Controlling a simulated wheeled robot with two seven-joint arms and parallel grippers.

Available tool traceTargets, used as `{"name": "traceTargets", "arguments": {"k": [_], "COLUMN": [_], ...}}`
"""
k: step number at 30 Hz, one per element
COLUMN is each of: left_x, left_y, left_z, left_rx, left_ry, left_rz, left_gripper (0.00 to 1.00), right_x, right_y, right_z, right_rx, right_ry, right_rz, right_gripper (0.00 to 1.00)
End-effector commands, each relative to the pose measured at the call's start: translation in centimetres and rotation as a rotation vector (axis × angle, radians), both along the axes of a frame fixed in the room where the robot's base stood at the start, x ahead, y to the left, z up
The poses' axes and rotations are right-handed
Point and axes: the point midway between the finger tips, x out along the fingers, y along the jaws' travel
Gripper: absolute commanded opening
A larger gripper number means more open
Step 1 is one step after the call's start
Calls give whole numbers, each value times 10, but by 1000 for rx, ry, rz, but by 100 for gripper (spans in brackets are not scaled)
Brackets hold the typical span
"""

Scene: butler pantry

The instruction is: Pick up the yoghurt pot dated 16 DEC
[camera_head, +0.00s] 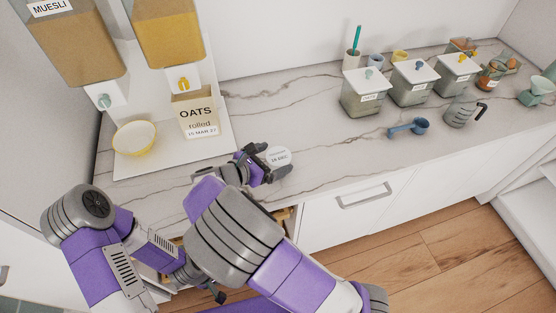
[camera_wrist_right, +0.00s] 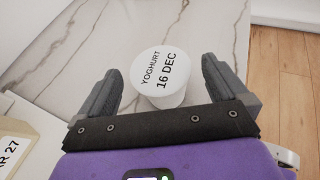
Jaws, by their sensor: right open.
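The yoghurt pot (camera_wrist_right: 162,75) is small and white, with a round lid reading YOGHURT 16 DEC. It stands upright on the marble counter. In the head view the pot (camera_head: 279,156) is at the counter's front part, partly hidden by my right gripper (camera_head: 265,166). In the right wrist view my right gripper (camera_wrist_right: 160,88) is open, one finger on each side of the pot, with gaps visible on both sides. My left arm is at the lower left of the head view; a dark tip there seems to be part of my left gripper, and its jaws cannot be made out.
An oats carton (camera_head: 197,114) and a yellow bowl (camera_head: 135,138) stand on a white dispenser base left of the pot. A blue scoop (camera_head: 408,128), lidded canisters (camera_head: 366,92) and a jug (camera_head: 460,110) stand to the right. Bare counter (camera_head: 320,140) lies between.

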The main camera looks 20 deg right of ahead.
Motion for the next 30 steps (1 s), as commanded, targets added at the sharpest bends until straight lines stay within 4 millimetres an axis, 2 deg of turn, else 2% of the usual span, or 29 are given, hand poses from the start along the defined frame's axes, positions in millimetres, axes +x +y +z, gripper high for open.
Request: {"name": "traceTargets", "arguments": {"k": [6,9,17,20,27,30], "left_x": [1,1,1,1,1,1], "left_y": [0,0,0,0,0,0], "left_z": [-13,-15,-15,-15,-15,-15], "left_rx": [0,0,0,0,0,0], "left_ry": [-1,-1,-1,-1,-1,-1], "left_rz": [0,0,0,0,0,0], "left_gripper": [43,43,43,43,43,43], "right_x": [13,17,19,19,19,19], "right_y": [-28,-37,-40,-39,-39,-39], "right_z": [-16,-19,-19,-19,-19,-19], "right_rx": [-2,-1,0,0,0,0], "right_ry": [1,2,1,0,0,0], "right_rz": [-2,-1,0,0,0,0], "right_gripper": [100,100,100,88,51,40]}}
